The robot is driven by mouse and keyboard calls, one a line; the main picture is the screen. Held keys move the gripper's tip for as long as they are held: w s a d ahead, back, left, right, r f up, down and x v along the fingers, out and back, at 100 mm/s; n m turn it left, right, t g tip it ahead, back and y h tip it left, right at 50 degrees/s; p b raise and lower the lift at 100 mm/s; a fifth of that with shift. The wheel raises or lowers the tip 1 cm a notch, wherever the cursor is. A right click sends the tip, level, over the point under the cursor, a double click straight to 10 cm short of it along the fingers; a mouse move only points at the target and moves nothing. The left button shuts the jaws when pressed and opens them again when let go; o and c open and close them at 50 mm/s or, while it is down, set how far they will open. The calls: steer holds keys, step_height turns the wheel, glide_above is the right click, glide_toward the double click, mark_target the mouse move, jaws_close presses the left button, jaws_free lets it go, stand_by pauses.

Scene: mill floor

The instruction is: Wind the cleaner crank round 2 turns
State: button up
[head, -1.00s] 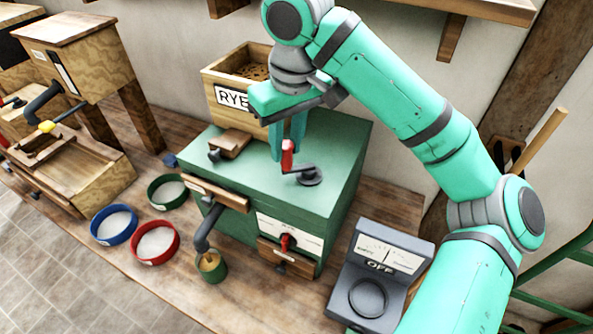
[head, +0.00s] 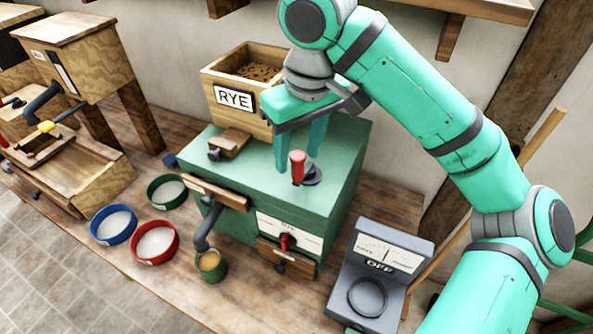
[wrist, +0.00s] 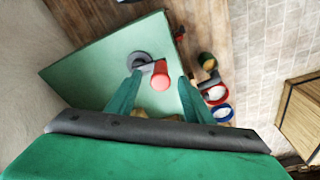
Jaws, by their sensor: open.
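The crank sits on top of the green cleaner box (head: 340,190), with an upright red handle (head: 298,164) on a short arm from a dark round hub (head: 313,176). The handle now stands just left of the hub and hides most of the arm. My gripper (head: 297,161) points down over it, its two teal fingers apart on either side of the handle. In the wrist view the red handle (wrist: 160,80) shows between the open fingers, with the hub (wrist: 139,61) up and left of it. Whether a finger touches the handle I cannot tell.
A wooden RYE hopper (head: 238,118) stands close behind the crank. A red knob (head: 286,241) is on the cleaner's front panel. Blue (head: 114,224), red (head: 155,242) and green (head: 167,191) bowls are at left. A grey scale (head: 378,273) stands at right.

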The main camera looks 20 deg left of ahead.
steer(key=shift+a+r, duration=0.1)
steer(key=shift+r, duration=1.75)
steer(key=shift+w+r, duration=0.1)
steer(key=shift+r, duration=2.1)
